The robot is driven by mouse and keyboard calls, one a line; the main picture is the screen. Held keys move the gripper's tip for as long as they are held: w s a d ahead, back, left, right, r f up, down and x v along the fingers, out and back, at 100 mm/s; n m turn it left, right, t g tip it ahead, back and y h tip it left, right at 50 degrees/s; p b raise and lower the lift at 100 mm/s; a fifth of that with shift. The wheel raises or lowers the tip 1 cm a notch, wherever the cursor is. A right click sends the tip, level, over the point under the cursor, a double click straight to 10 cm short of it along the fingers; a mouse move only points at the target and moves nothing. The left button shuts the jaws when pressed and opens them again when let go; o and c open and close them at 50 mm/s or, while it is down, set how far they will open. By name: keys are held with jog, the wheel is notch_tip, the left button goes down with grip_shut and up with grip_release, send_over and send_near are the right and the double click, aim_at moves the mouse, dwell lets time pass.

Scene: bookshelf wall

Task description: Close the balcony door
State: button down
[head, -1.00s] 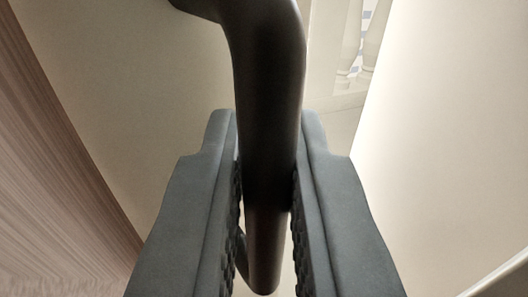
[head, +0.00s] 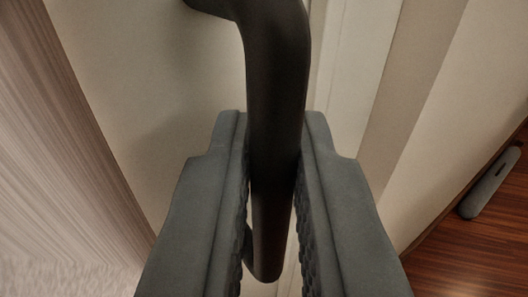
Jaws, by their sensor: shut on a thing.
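A dark curved door handle (head: 276,75) runs down the middle of the head view, with its bend at the top. The cream panel of the balcony door (head: 150,90) lies behind it on the left. My gripper (head: 274,165) is shut on the handle, with one grey finger on each side of its straight grip. The lower end of the handle shows between the fingers. The rest of the door is outside the view.
A wood-grained surface (head: 75,150) runs along the left. Pale wall or frame strips (head: 400,90) stand close on the right. At the lower right is a reddish wooden floor (head: 470,255) with a grey rounded object (head: 487,187) near the wall.

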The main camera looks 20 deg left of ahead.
jog(key=shift+s+d, duration=0.1)
jog(key=shift+d, duration=0.1)
jog(key=c, duration=1.8)
grip_release()
jog(key=shift+c, duration=0.2)
jog(key=shift+s+d, duration=0.1)
jog(key=shift+d, duration=0.2)
jog(key=shift+s, duration=0.15)
jog(key=v, duration=1.7)
jog(key=shift+s+a, duration=0.1)
jog(key=shift+a, duration=0.05)
jog(key=shift+r, duration=0.1)
